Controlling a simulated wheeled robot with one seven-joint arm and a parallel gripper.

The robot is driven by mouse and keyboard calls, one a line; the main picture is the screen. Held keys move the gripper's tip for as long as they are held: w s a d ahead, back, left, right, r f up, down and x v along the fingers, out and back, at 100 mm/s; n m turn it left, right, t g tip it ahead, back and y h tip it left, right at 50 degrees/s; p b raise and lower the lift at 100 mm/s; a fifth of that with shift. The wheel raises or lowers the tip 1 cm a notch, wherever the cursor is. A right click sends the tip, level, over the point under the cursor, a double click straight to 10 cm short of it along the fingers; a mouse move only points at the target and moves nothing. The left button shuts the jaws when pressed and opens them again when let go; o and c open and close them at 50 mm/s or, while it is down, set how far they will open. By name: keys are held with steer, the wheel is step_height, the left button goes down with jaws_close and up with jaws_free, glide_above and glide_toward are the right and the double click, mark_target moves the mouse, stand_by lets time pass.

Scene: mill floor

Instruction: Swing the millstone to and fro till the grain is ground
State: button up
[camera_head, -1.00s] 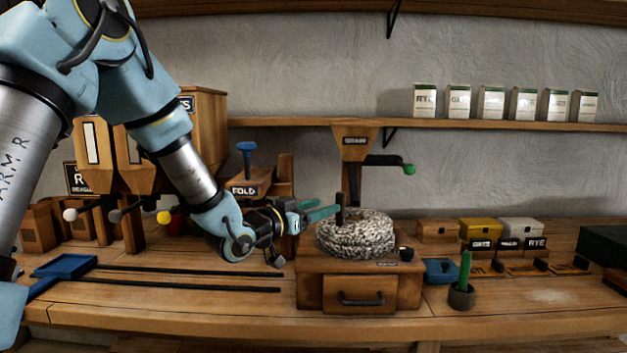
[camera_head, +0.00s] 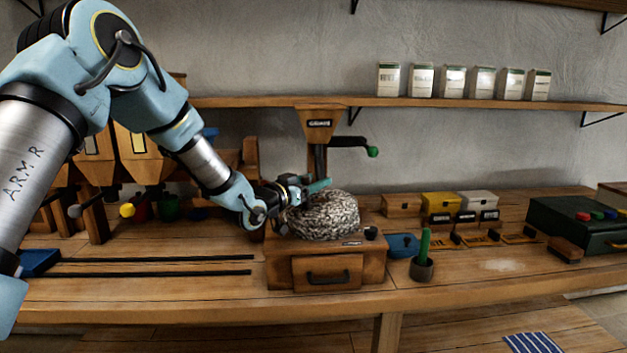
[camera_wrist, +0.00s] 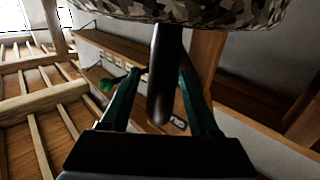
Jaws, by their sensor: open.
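The speckled grey millstone (camera_head: 325,218) sits on a wooden mill box with a drawer (camera_head: 328,272). My gripper (camera_head: 316,186) is at the stone's upper left rim in the head view. In the wrist view, a dark upright handle (camera_wrist: 165,75) stands between the two green fingers of my gripper (camera_wrist: 162,85). The fingers are open around it, with gaps showing on both sides. The stone's speckled edge (camera_wrist: 200,10) crosses the top of the wrist view. The drawer is shut, so any flour inside is hidden.
A wooden hopper (camera_head: 318,122) with a green-knobbed lever (camera_head: 372,151) stands behind the stone.

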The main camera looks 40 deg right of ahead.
jaws_close()
stand_by(0.4)
stand_by(0.9)
